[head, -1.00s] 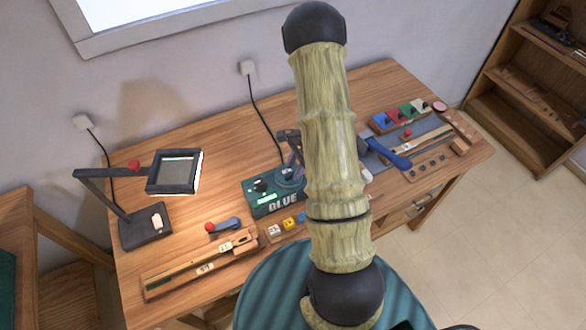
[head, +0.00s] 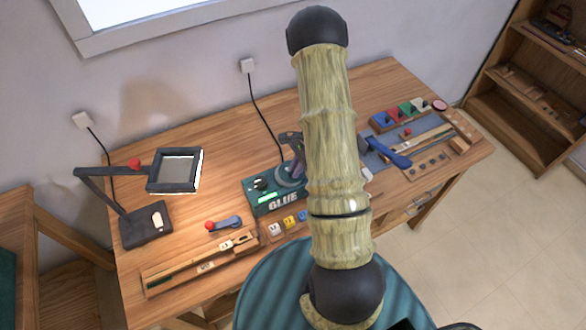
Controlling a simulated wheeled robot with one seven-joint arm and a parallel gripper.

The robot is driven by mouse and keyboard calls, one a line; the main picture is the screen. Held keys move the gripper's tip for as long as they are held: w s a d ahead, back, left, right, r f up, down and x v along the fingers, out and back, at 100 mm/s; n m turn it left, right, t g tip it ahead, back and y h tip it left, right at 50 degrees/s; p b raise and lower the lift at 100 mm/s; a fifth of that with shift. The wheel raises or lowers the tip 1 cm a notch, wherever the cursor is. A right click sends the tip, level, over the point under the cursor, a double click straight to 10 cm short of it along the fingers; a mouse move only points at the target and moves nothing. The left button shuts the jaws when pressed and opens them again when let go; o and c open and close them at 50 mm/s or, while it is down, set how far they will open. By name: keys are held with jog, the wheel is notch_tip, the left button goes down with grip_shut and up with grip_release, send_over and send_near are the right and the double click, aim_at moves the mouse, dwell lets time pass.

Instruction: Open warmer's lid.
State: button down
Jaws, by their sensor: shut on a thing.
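The glue warmer (head: 275,200) is a green box marked GLUE at the middle of the desk, with a dark knob and a lit green strip on its front left. Its dark round top (head: 289,176) is partly covered by my arm. My gripper (head: 293,150), a dark grey-purple shape, shows only in part at the left edge of my arm, just above the warmer's top. It is shut on the lid there, but the fingertips and the contact are mostly hidden. How far the lid is raised cannot be told.
A magnifier lamp (head: 178,170) stands at the left of the desk (head: 225,130). A red-ended blue tool (head: 224,223), small lettered blocks (head: 288,223) and a wooden rail (head: 200,262) lie in front. A blue-handled tool (head: 388,152) and coloured blocks (head: 402,113) are at right.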

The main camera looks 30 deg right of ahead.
jog(key=d, duration=0.6)
jog(key=shift+d, duration=0.3)
jog(key=c, duration=1.5)
grip_release()
jog(key=shift+o, duration=0.2)
jog(key=shift+r, duration=0.15)
jog(key=b+v, duration=0.3)
jog(key=v, duration=1.4)
jog(key=shift+a+r, duration=0.1)
jog(key=shift+r, duration=0.05)
